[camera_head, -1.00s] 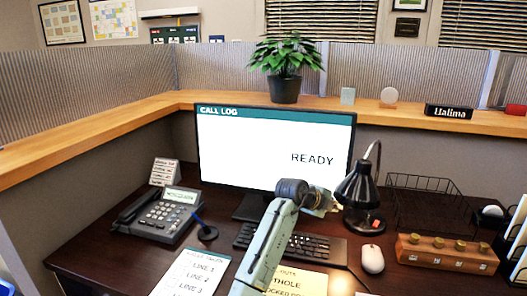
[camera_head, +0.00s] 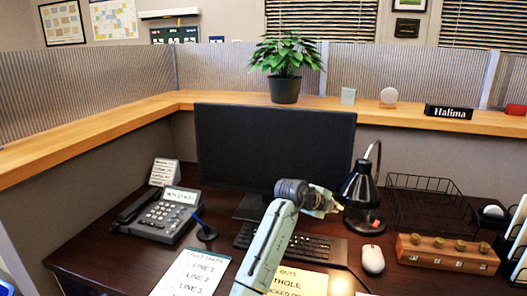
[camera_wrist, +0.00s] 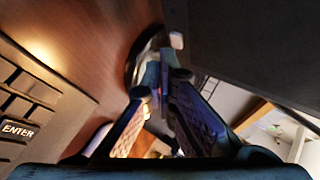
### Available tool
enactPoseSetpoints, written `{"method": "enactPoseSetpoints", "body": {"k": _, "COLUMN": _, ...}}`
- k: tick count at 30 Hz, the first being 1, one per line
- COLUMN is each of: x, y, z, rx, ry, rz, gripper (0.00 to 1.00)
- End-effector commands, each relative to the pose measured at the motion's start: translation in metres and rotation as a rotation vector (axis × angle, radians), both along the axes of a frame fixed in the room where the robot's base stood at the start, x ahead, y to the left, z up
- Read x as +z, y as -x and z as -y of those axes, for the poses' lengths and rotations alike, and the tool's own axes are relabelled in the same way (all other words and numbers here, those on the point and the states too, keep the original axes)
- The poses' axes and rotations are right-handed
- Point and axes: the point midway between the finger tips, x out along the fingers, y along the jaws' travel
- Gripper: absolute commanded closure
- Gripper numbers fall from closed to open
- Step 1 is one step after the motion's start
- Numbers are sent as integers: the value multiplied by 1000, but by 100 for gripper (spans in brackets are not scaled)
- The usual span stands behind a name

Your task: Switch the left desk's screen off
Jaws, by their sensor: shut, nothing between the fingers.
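The desk's screen (camera_head: 270,145) is black and stands upright behind the keyboard. In the wrist view its dark panel (camera_wrist: 250,45) fills the upper right, close beside my gripper. My gripper (camera_wrist: 163,90) is shut and empty, its fingertips together near the screen's edge. In the head view my gripper (camera_head: 328,203) is in front of the screen's lower right corner, left of the lamp. I cannot tell whether the fingertips touch the screen.
The black desk lamp (camera_head: 358,190) stands close right of my gripper. The keyboard (camera_head: 300,244) lies below it, with a white mouse (camera_head: 372,259) beside it. A desk phone (camera_head: 158,215) is at left. A wire tray (camera_head: 425,203) and a wooden block with knobs (camera_head: 447,254) are at right.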

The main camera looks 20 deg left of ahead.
Motion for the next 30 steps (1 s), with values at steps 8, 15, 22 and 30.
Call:
{"method": "enactPoseSetpoints", "body": {"k": 8, "x": 0, "y": 5, "z": 0, "rx": 1, "ry": -1, "rz": 0, "gripper": 100}}
{"method": "enactPoseSetpoints", "body": {"k": 15, "x": -1, "y": 13, "z": 0, "rx": 0, "ry": 1, "rz": 1, "gripper": 100}}
{"method": "enactPoseSetpoints", "body": {"k": 22, "x": 0, "y": 37, "z": 0, "rx": 1, "ry": 1, "rz": 0, "gripper": 100}}
{"method": "enactPoseSetpoints", "body": {"k": 30, "x": 2, "y": 61, "z": 0, "rx": 1, "ry": 0, "rz": 1, "gripper": 100}}
